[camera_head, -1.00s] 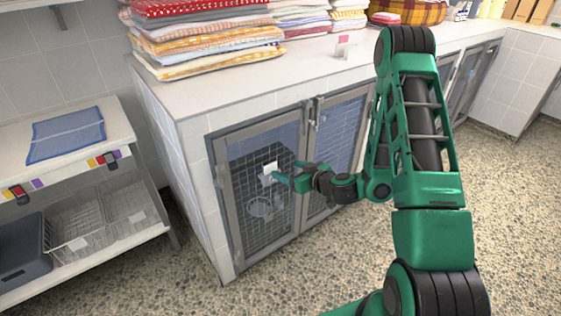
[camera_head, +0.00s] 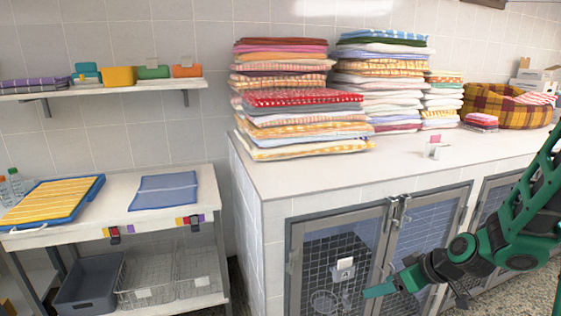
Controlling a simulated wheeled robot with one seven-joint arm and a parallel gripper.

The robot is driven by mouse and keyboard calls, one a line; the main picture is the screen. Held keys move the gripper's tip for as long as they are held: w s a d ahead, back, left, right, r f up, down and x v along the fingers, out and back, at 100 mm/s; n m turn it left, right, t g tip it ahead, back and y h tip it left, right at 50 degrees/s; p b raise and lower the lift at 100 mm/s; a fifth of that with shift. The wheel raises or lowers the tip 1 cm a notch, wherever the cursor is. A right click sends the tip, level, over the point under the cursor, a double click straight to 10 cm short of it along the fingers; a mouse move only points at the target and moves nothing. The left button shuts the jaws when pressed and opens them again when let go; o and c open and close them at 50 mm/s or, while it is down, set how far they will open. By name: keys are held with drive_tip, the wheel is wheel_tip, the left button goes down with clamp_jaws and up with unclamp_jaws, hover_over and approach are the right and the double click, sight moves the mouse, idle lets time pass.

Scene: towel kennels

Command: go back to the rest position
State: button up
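My gripper (camera_head: 385,288) is at the lower right, in front of the wire-mesh kennel doors (camera_head: 340,262) under the white counter. It is seen from the side, and I cannot tell whether its fingers are apart or together. No object shows in it. A white card marked "A" (camera_head: 345,270) hangs on the left kennel door, just left of the gripper. A bowl behind the mesh is partly visible below the card.
Stacks of folded towels (camera_head: 300,100) stand on the counter (camera_head: 300,178), with a plaid basket (camera_head: 500,104) farther right. At left, a low table (camera_head: 115,215) holds a blue cloth (camera_head: 165,191) and a blue tray (camera_head: 30,226). Bins (camera_head: 90,288) sit beneath it.

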drive_tip(key=s+d+r+m+g+h, duration=0.1)
drive_tip(key=s+d+r+m, duration=0.3)
drive_tip(key=s, duration=0.5)
drive_tip(key=s+d+r+m+g+h, duration=0.2)
drive_tip(key=s+d+r+m+g, duration=0.1)
drive_tip(key=s, duration=0.6)
drive_tip(key=s+d+r+m+g+h, duration=0.1)
drive_tip(key=s+d+r+m, duration=0.4)
drive_tip(key=s, duration=0.4)
drive_tip(key=shift+d+r+g+h, duration=0.3)
drive_tip(key=shift+d+r+g, duration=0.1)
drive_tip(key=shift+d, duration=0.2)
